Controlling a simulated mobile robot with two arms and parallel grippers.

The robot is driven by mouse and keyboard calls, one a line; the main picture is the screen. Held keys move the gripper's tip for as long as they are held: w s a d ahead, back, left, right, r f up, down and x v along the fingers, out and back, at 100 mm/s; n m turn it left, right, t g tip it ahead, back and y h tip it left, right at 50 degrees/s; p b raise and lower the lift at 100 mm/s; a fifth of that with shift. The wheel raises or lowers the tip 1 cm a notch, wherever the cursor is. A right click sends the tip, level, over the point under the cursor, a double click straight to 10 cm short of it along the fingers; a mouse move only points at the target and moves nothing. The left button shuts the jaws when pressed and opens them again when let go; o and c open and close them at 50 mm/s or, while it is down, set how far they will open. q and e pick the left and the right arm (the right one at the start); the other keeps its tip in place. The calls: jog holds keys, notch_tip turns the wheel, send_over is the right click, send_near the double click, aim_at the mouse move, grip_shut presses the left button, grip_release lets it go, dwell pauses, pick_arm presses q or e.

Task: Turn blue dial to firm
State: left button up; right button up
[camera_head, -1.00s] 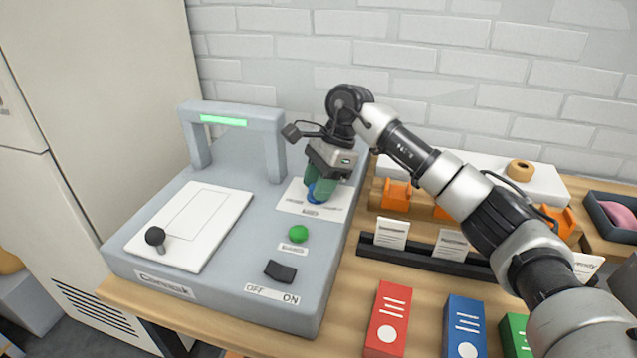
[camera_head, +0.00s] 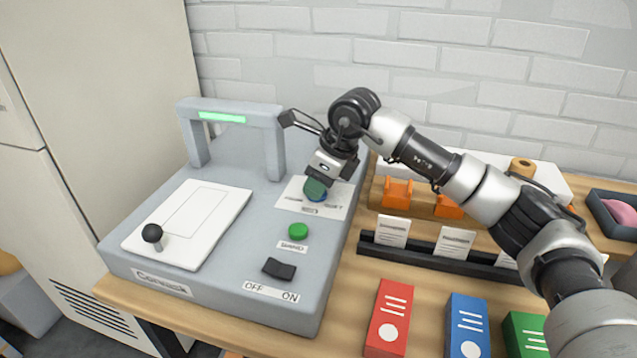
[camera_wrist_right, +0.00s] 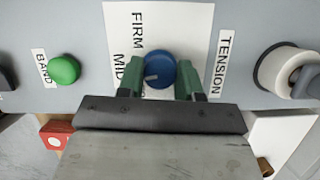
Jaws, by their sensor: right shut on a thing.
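The blue dial (camera_head: 317,197) sits on a white label card at the back right of the grey machine, mostly hidden by my gripper in the head view. In the right wrist view the dial (camera_wrist_right: 161,66) is round, with a pale mark pointing left and slightly down, roughly toward MID. FIRM (camera_wrist_right: 137,30) is printed up and left of it; a third word is largely hidden. My right gripper (camera_head: 315,188) is shut on the dial, one green finger on each side of it, as the wrist view (camera_wrist_right: 160,78) shows. My left gripper is not in view.
On the machine are a green button (camera_head: 298,231), a black OFF/ON switch (camera_head: 279,268), a black-knobbed lever (camera_head: 152,234) and an arch (camera_head: 230,112) with a green light. Red (camera_head: 388,318) and blue (camera_head: 466,325) boxes stand to the right.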

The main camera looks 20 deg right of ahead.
jog(key=shift+m+t+h, duration=0.3)
jog(key=shift+m, duration=0.6)
jog(key=m+h+b, duration=0.1)
jog(key=m, duration=0.3)
jog(key=m+t+h+b, duration=0.1)
jog(key=m+h+b, duration=0.1)
jog(key=m, duration=0.3)
jog(key=shift+a, duration=0.15)
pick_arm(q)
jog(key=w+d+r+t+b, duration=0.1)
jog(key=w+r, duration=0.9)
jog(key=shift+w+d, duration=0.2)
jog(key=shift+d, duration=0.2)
pick_arm(e)
jog(key=shift+m+h, duration=0.8)
jog(key=shift+m, duration=0.9)
jog(key=o, duration=0.9)
jog(key=shift+s, duration=0.1)
